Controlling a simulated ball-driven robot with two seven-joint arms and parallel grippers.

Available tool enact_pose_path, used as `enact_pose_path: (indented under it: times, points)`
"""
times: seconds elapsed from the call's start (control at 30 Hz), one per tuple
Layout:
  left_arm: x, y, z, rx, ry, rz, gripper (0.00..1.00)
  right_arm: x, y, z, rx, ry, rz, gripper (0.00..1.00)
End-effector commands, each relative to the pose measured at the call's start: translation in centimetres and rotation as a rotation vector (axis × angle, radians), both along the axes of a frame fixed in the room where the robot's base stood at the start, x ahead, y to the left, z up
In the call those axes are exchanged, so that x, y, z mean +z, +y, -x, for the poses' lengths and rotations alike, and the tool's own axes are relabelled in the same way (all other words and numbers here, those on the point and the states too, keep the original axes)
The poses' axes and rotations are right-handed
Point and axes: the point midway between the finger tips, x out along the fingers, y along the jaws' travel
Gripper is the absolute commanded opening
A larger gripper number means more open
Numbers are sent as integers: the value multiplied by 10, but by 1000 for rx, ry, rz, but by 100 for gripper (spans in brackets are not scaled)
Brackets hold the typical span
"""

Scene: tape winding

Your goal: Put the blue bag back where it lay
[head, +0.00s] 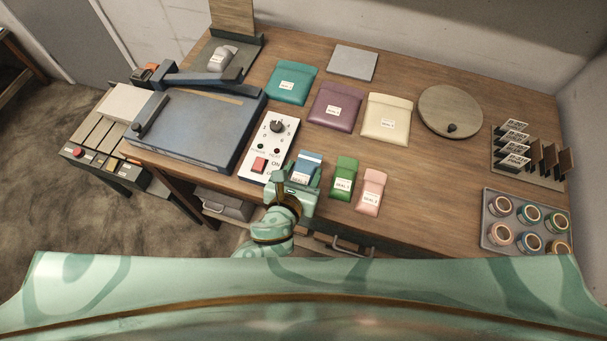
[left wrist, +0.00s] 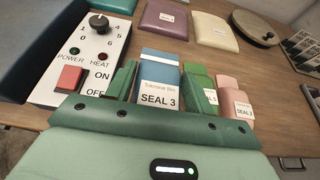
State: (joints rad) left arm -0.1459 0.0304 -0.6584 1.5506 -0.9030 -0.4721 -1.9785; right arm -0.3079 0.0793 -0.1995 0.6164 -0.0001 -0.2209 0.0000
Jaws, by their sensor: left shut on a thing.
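The blue bag (head: 309,160), with a white label reading SEAL 3, is at the front of the table, between the control box and the green bag. My left gripper (head: 302,175) is shut on it. In the left wrist view the blue bag (left wrist: 160,68) stands out between the two green fingers (left wrist: 158,88), its label facing me. I cannot tell whether its underside touches the table. The small green bag (head: 344,178) lies close to its right, and the pink bag (head: 371,192) lies beyond that. My right gripper is not in view.
A white control box (head: 268,148) with a knob and red switch is close on the left, beside a blue-grey machine (head: 196,124). Teal (head: 291,83), purple (head: 335,107) and cream (head: 386,118) bags lie behind. A tin tray (head: 496,238) is far right; wood right of the pink bag is clear.

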Motion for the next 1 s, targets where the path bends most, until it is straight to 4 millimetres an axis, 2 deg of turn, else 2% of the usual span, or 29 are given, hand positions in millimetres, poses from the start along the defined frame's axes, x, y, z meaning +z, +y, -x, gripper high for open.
enact_pose_path:
  times: [0.03, 0.07, 0.33, 0.5, 0.87, 0.9, 0.97, 1.0]
  points:
    - [-13, -1, -7, 0, -1, 1, 29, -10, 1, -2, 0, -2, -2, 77]
    - [-17, -1, -11, 1, 1, 2, 29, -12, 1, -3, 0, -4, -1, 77]
    - [-34, -2, -27, 0, -2, 1, 29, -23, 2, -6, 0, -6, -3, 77]
    - [-65, -2, -27, 1, 2, 2, 29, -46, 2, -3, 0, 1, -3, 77]
    - [-66, -2, -27, -1, -1, 1, 29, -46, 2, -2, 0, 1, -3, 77]
    - [-65, -2, -27, -1, -1, 1, 61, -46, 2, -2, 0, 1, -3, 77]
    - [-65, -2, -27, -1, -1, 1, 74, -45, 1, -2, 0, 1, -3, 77]
    - [-65, -2, -27, -1, -1, 1, 74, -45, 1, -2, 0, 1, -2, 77]
